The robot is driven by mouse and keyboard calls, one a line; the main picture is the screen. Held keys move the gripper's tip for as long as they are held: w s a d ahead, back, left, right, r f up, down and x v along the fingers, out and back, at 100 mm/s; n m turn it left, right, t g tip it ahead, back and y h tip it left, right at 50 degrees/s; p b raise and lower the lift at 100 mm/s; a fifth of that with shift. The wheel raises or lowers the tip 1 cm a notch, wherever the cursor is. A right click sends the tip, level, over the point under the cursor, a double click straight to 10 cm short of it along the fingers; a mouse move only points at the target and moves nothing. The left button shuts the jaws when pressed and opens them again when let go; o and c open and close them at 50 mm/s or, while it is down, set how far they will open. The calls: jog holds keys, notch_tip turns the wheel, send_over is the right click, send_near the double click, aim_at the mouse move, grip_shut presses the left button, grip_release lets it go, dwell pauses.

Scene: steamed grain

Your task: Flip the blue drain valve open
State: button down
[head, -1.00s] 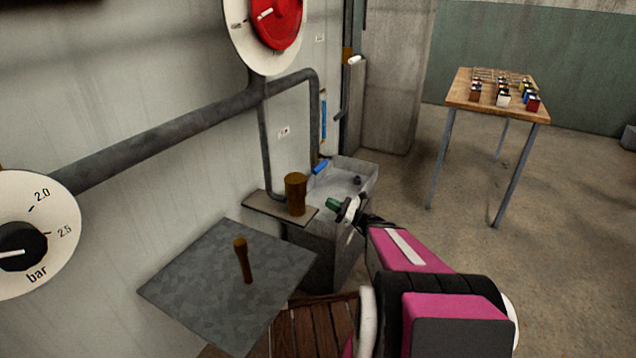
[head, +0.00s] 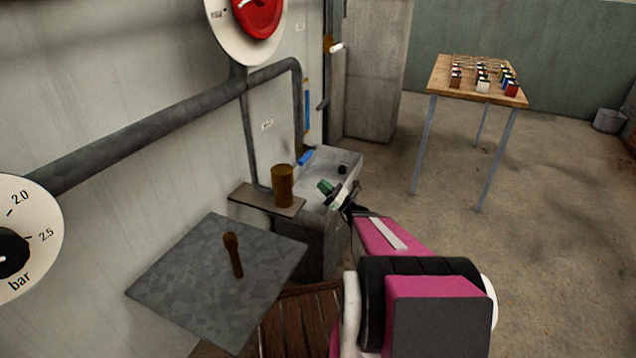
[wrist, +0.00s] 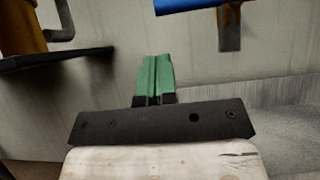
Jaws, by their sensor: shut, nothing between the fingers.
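The blue drain valve handle (head: 305,158) sits at the lower end of the grey pipe, above the back of the grey basin (head: 349,157). In the wrist view the blue handle (wrist: 190,4) lies across the top edge, with a brownish metal stem (wrist: 229,28) hanging below it. My gripper (head: 324,186) has green fingertips and is over the basin, in front of and to the right of the handle, apart from it. In the wrist view my gripper (wrist: 156,60) is shut and empty, pointing at the wall below and left of the handle.
A brown cylinder (head: 282,186) stands on a small shelf (head: 244,196) left of my gripper. A grey metal plate (head: 190,290) with a brown upright peg (head: 233,255) is nearer. A wooden table (head: 445,80) with several small coloured items stands at the back right.

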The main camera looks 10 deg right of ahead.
aim_at(308, 155)
jog(key=x, duration=0.8)
jog(key=shift+a, duration=0.2)
jog(key=shift+r, duration=0.25)
